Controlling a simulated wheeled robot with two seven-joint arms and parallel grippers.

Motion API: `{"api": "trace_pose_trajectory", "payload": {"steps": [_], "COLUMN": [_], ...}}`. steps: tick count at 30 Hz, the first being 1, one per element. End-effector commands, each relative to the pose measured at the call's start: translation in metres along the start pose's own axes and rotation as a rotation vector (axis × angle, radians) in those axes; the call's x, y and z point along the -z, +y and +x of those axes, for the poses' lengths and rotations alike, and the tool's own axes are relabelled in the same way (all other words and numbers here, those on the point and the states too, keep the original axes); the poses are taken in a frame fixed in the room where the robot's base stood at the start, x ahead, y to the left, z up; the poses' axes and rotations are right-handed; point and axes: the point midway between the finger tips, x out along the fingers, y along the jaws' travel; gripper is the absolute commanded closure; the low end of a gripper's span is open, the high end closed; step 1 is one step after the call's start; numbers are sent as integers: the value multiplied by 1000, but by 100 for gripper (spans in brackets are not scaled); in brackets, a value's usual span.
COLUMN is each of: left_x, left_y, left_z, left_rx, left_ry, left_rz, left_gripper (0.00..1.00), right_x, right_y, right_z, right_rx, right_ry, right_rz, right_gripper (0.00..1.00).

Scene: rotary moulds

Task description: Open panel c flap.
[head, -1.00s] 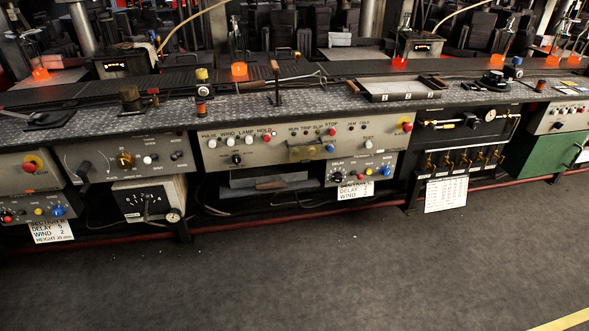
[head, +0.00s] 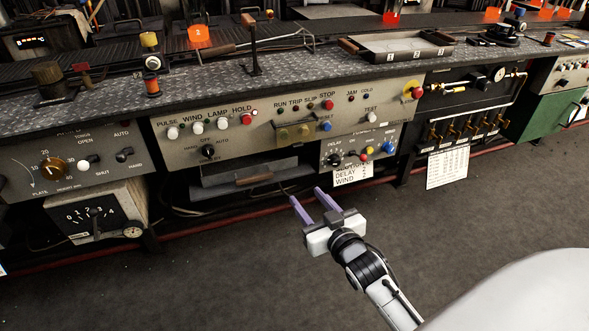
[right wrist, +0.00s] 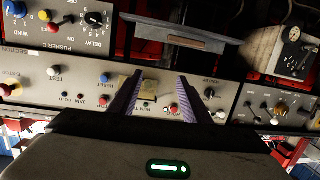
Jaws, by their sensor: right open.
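The long grey control panel (head: 200,155) is under the bench edge in the head view. A small yellowish, see-through flap (head: 296,133) sits on it, below the RUN, TRIP and SLIP labels and left of the blue RESET button. It appears closed. My right gripper (head: 306,194) has two purple fingers, apart and empty, in front of and below the panel, not touching it. In the right wrist view the panel is upside down; the flap (right wrist: 124,83) is partly behind the left finger of my right gripper (right wrist: 160,76). My left gripper is out of view.
A smaller panel with a DELAY knob (head: 335,159) and a white paper card (head: 352,174) hang below the flap. An open shelf with a tray (head: 250,178) is to its left. A red emergency button (head: 418,92) is at the panel's right end. The floor in front is clear.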

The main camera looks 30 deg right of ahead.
Motion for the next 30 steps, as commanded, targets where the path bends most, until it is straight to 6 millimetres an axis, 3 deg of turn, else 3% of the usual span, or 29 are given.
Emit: {"api": "trace_pose_trajectory", "payload": {"steps": [1,7,11,21,30], "left_x": [-12,-15,-15,-17,-22], "left_y": [-1,0,1,1,3], "left_z": [14,19,18,24,23], "left_rx": [-3,-8,-9,-13,-16], "left_ry": [5,9,11,27,25], "left_rz": [1,1,-1,-13,-23], "left_gripper": [100,100,100,100,100], "right_x": [4,39,46,56,59], "right_y": [12,40,42,47,49], "right_z": [18,41,55,115,138], "right_rx": [-29,-83,-86,-85,-84], "right_ry": [62,178,185,183,180], "right_rz": [13,40,40,39,39], "right_gripper": [56,56,56,56,56]}}
